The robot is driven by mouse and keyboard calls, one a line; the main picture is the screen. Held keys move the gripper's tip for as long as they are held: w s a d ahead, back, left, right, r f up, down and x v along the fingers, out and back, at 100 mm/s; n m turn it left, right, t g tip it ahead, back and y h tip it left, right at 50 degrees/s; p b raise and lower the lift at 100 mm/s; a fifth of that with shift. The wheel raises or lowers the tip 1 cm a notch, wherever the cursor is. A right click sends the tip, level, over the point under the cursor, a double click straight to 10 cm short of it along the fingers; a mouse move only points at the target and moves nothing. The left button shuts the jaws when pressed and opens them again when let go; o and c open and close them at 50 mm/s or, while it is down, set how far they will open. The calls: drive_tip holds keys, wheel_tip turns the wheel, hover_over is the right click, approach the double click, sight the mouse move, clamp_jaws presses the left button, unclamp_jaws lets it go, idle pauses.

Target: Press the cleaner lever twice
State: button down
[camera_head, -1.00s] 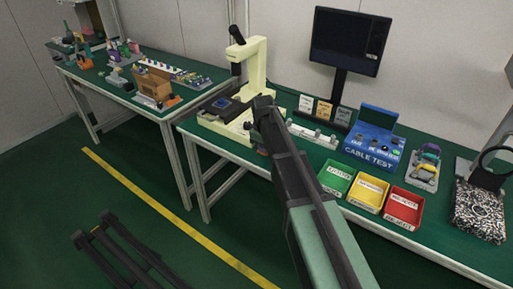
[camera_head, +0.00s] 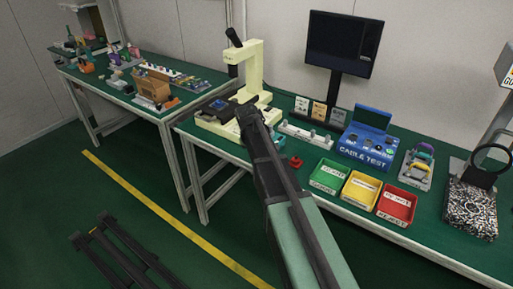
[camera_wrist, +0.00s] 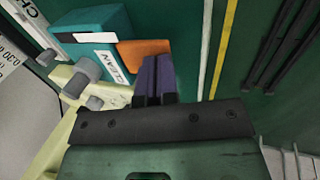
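In the wrist view a teal box (camera_wrist: 95,27) with a white label reading "CLEAN" lies just beyond my gripper. An orange part (camera_wrist: 146,50) sits against its right side; I cannot tell if this is the cleaner lever. My gripper (camera_wrist: 154,62) has its dark fingers together with only a thin line between them and nothing seen in them. The fingertips overlap the orange part's lower edge in the picture; contact cannot be told. In the head view my gripper (camera_head: 243,110) is over the bench by the cream press (camera_head: 253,70), and my arm hides what lies behind it.
A red part (camera_head: 295,161) lies right of my arm. Green (camera_head: 326,185), yellow (camera_head: 358,198) and red (camera_head: 393,217) bins line the front, with a blue cable tester (camera_head: 364,148) behind. A monitor (camera_head: 340,45) stands at the back. Cream parts (camera_wrist: 88,72) are near my fingers.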

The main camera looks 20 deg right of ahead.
drive_tip(key=shift+r, duration=0.1)
wheel_tip(320, 180, up, 14)
drive_tip(key=p, duration=1.4)
drive_tip(key=shift+s+a, duration=0.25)
drive_tip(key=shift+a, duration=0.1)
